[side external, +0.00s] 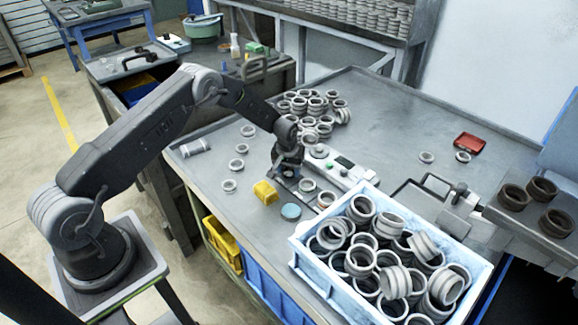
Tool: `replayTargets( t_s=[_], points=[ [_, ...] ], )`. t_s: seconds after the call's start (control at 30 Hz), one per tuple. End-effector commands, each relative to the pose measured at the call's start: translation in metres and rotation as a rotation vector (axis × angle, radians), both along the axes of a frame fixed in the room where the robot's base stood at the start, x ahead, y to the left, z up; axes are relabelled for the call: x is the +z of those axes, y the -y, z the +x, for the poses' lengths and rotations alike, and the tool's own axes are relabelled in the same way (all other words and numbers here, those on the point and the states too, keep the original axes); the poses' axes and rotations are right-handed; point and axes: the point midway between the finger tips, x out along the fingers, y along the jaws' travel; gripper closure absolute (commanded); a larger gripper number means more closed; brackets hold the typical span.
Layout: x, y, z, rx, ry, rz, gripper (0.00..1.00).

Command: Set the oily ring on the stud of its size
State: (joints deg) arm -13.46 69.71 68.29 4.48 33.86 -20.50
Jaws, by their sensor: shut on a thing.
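My gripper (287,170) points down over the near-middle of the table, beside a white device with a small display (345,165). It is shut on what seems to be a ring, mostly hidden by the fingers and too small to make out. I cannot tell whether it is oily or touches anything below. Grey rings stand close to the right of the gripper, one pale (307,185) and one with an orange-brown tint (326,199). Several dark brown rings (541,189) sit on a grey machine surface at the far right. I cannot make out studs clearly.
A blue-white crate (312,272) full of grey rings stands at the front right. A pile of rings (310,108) lies behind the gripper. A yellow block (265,192), a teal disc (291,211) and a red tray (469,142) lie on the table (400,110). The back middle is clear.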

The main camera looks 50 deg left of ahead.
Motion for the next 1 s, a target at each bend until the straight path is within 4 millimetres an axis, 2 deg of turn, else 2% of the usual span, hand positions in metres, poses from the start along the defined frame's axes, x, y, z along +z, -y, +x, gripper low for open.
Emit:
replayTargets(
  t_s=[0.3, 0.33, 0.6, 0.87, 1.0],
  points=[
    [-0.001, 0.000, 0.000, 0.000, 0.000, 0.000, 0.76],
    [-0.001, 0.000, 0.000, 0.000, 0.001, 0.001, 0.48],
    [-0.001, 0.000, 0.000, 0.000, 0.000, 0.000, 0.22],
    [0.000, 0.000, 0.000, 0.000, 0.000, 0.000, 0.21],
    [0.011, 0.001, -0.001, 0.000, 0.001, 0.001, 0.21]
  ],
)
